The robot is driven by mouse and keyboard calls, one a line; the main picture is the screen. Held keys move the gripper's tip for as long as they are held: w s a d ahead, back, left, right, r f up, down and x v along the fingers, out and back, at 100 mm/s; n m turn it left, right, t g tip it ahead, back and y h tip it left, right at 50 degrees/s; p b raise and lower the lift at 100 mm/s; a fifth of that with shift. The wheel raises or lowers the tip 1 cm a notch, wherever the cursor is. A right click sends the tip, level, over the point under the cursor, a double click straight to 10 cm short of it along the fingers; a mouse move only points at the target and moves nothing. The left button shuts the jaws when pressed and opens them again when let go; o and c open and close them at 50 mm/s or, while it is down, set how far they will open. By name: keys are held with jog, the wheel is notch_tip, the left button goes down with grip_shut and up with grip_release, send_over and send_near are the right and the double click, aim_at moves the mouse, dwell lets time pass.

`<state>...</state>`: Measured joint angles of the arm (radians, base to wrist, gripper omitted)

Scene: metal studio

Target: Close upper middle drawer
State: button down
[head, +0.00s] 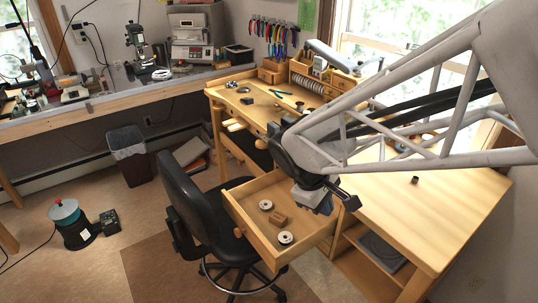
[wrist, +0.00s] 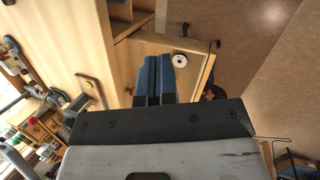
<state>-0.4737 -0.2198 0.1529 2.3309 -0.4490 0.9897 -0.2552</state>
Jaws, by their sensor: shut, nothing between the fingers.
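The open wooden drawer (head: 246,231) sticks out from the workbench towards the black chair. In the wrist view, part of the drawer (wrist: 205,76) with one white spool (wrist: 180,60) shows beyond my fingers. My gripper (wrist: 157,77) is shut and empty, its two blue fingers together, at or over the drawer's inner end. In the head view my arm and gripper body hide the drawer's back end and the fingertips. I cannot tell whether they touch the drawer.
The black office chair (head: 187,185) stands close against the drawer's left side. The wooden workbench (head: 430,215) has a small dark object (head: 414,180) on its right top. Tools and a small cabinet crowd its far part.

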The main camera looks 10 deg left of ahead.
jog(key=a+f+n+t, duration=0.2)
jog(key=a+f+n, duration=0.3)
jog(key=a, duration=0.6)
jog(key=s+a+f+n+t+h, duration=0.1)
jog(key=a+f+n+t, duration=0.1)
jog(key=a+f+n, duration=0.3)
jog(key=a+f+n+t+h, duration=0.1)
jog(key=a+f+n, duration=0.5)
jog(key=a, duration=1.2)
notch_tip(320, 180, down, 3)
jog(key=shift+s+f+t, duration=0.15)
jog(key=shift+s+t, duration=0.05)
jog(key=shift+t, duration=0.2)
jog(key=shift+d, duration=0.1)
send_near(238, 236)
jog(key=shift+x, duration=3.35)
jog(key=shift+w, duration=0.1)
jog(key=w+d, duration=1.8)
jog(key=shift+w+d, duration=0.15)
jog(key=shift+w, duration=0.05)
